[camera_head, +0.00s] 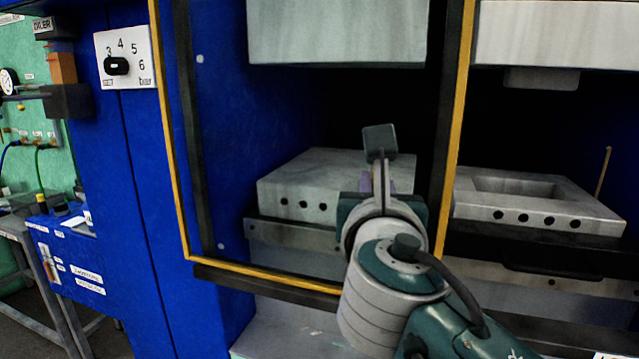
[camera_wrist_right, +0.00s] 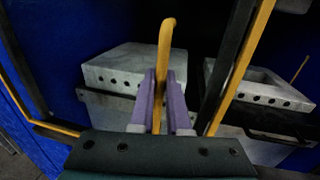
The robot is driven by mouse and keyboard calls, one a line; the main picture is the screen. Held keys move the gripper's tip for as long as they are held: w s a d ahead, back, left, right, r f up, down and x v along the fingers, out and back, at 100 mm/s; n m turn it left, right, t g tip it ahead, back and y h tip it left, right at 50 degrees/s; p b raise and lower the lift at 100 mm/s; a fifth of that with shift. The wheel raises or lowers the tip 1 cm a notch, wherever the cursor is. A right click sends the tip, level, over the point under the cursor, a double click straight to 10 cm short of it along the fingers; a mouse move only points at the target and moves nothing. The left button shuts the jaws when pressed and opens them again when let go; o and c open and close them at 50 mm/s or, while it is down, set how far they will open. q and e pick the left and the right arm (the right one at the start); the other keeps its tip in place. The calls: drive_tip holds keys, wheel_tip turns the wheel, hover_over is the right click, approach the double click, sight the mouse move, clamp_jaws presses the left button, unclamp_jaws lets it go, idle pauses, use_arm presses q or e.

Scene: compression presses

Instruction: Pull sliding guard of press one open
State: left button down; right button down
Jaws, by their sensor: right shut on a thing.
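The sliding guard (camera_head: 168,130) is a transparent panel in a yellow and black frame. In the head view it covers the left opening of the blue machine, and its right upright stands between two press stations. In the right wrist view, the purple fingers of my right gripper (camera_wrist_right: 162,80) are shut on a yellow bar-like handle (camera_wrist_right: 165,45) that rises between them. In the head view my right gripper (camera_head: 377,182) is mostly hidden by its own wrist, and the handle is hidden there. My left gripper is not in view.
Behind the guard sits a grey lower mould block (camera_head: 300,180) with an upper block (camera_head: 336,30) above it. To the right a second lower mould (camera_head: 540,215) lies in an opening without a visible frame. A selector dial (camera_head: 117,66) is on the blue wall at left.

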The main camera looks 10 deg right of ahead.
drive_tip(key=c, duration=1.2)
unclamp_jaws()
drive_tip(key=shift+o, duration=0.2)
drive_tip(key=v, duration=1)
drive_tip(key=shift+b, duration=0.35)
